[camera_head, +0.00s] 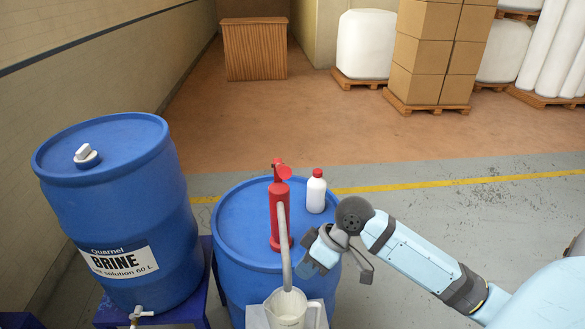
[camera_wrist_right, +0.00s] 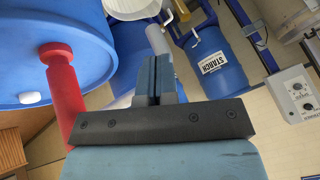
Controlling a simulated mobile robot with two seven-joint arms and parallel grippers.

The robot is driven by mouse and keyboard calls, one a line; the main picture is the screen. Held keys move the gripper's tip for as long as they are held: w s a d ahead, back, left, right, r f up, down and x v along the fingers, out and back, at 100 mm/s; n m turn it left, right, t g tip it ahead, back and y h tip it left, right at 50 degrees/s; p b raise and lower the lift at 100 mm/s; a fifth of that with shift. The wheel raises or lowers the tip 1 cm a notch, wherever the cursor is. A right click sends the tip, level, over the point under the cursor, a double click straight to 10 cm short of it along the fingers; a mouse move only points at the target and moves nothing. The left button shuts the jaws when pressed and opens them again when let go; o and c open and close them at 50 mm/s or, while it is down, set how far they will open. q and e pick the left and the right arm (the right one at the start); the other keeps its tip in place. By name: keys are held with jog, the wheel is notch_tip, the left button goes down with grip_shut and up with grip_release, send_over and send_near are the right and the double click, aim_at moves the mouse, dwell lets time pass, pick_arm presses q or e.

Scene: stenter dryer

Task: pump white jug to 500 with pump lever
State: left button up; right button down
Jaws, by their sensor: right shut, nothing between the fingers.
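The red pump (camera_head: 274,213) stands upright on the blue drum (camera_head: 236,215), with its red lever (camera_head: 281,170) at the top. A grey spout (camera_head: 284,245) runs down from it to the white jug (camera_head: 287,311), which stands in front of the drum at the bottom edge. The jug's markings and liquid level cannot be read. My right gripper (camera_head: 306,264) is shut and empty, right of the spout and below the lever, beside the pump. In the wrist view its closed fingers (camera_wrist_right: 153,80) are between the pump body (camera_wrist_right: 62,90) and open space. My left gripper is out of view.
A white bottle with a red cap (camera_head: 316,192) stands on the drum right of the pump. A blue brine drum (camera_head: 120,215) is at left. The wrist view shows a starch drum (camera_wrist_right: 212,62) and a control box (camera_wrist_right: 292,95).

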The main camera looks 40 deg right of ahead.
aim_at(281, 168)
jog(key=w+d+r+y, duration=0.2)
jog(key=d+r, duration=0.2)
jog(key=r, duration=0.6)
jog(key=w+d+r+n+y, duration=0.1)
jog(key=d+r, duration=0.3)
jog(key=r, duration=0.7)
jog(key=w+d+r+y, duration=0.3)
jog(key=w+d+r, duration=0.1)
jog(key=r, duration=0.7)
jog(key=shift+d+r+n, duration=0.15)
jog(key=shift+d+n, duration=0.25)
jog(key=shift+d, duration=0.05)
jog(key=a+f+p, duration=0.3)
jog(key=a+f, duration=0.5)
jog(key=a, duration=0.2)
jog(key=shift+w+a+f+p, duration=0.15)
jog(key=shift+w+a+p, duration=0.05)
jog(key=shift+w+p, duration=0.15)
